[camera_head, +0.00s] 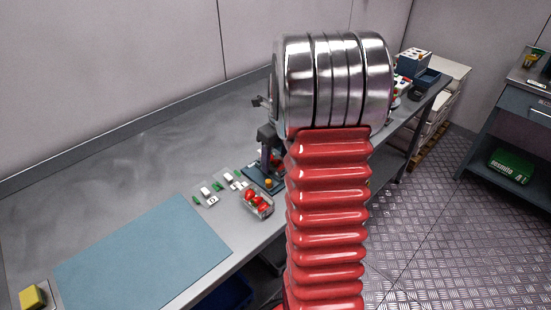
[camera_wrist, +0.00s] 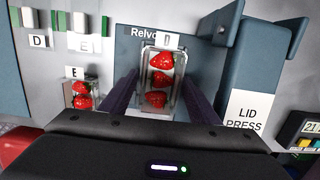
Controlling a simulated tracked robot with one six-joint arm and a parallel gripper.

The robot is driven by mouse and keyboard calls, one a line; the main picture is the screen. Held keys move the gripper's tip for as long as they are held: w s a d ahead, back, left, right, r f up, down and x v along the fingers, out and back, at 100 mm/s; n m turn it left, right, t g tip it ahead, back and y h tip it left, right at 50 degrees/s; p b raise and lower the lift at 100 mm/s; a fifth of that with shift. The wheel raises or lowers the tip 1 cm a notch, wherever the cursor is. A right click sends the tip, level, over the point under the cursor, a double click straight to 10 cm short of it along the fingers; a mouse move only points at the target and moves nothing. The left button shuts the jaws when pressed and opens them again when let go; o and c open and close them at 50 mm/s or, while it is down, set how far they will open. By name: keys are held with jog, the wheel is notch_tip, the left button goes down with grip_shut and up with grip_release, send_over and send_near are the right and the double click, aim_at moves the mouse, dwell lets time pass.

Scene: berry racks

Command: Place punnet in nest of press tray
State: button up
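In the wrist view a clear punnet (camera_wrist: 144,92) with a column of red strawberries and a card marked D lies between the dark fingers of my gripper (camera_wrist: 162,78). The fingertips lie against its two sides, so the gripper looks shut on it. The punnet is over the blue-grey press tray (camera_wrist: 127,42), which bears partly hidden lettering. Whether its base rests in the nest is hidden. The lid press (camera_wrist: 252,100) is to the right. In the head view my arm hides the gripper; part of the press (camera_head: 266,143) shows beside it.
A second strawberry punnet (camera_wrist: 97,92), by card E, stands left of the tray; it also shows in the head view (camera_head: 259,207). Small white and green blocks (camera_wrist: 80,22) and cards are beyond it. A blue mat (camera_head: 140,255) covers the near left bench. A button panel (camera_wrist: 303,132) is at right.

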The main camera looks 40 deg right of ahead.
jog(key=shift+o, duration=0.8)
jog(key=shift+r, duration=0.15)
notch_tip(320, 180, up, 12)
jog(key=s, duration=0.1)
jog(key=shift+s, duration=0.25)
